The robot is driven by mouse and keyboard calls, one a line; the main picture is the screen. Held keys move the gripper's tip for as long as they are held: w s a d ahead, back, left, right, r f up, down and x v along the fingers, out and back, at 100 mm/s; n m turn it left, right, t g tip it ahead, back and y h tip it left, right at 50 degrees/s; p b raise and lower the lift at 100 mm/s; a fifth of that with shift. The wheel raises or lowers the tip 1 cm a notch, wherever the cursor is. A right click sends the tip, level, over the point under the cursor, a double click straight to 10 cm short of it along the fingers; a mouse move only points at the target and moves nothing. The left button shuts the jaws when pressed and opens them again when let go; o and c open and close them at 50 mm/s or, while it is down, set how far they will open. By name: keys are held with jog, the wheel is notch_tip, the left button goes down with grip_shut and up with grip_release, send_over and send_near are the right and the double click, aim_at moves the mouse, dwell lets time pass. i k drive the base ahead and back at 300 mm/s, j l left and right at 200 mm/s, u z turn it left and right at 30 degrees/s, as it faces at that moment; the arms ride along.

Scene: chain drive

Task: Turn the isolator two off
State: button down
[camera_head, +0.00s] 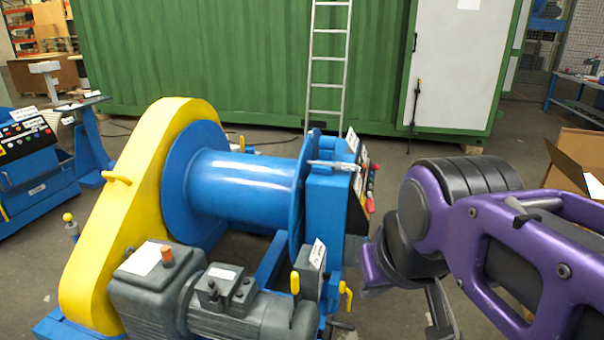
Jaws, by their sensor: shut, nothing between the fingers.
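I cannot tell for certain which part is isolator two, as no label is readable. A yellow lever (295,283) stands upright by a small grey box (309,267) with a white label, behind the grey motor (245,305). Another yellow handle (346,293) sits just to its right. A control panel (362,185) with red and other coloured knobs is seen edge-on at the right end of the blue drum (240,187). My gripper (441,312) is partly in view at the bottom, right of these parts, apart from them; it is shut and empty, its tips cut off by the frame.
A yellow chain guard (130,215) covers the drum's left side. A blue control desk (38,165) stands far left. A green container (230,65) with a ladder (328,60) stands behind. An open cardboard box (580,155) is at right. Floor between the drum and container is mostly free.

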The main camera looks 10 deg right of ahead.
aim_at(369, 206)
jog(key=l+z, duration=0.1)
jog(key=l, duration=0.35)
jog(key=i+l+z, duration=0.15)
jog(key=l, duration=0.35)
jog(key=i+l+u, duration=0.15)
jog(key=i+l, duration=1)
jog(key=i, duration=0.05)
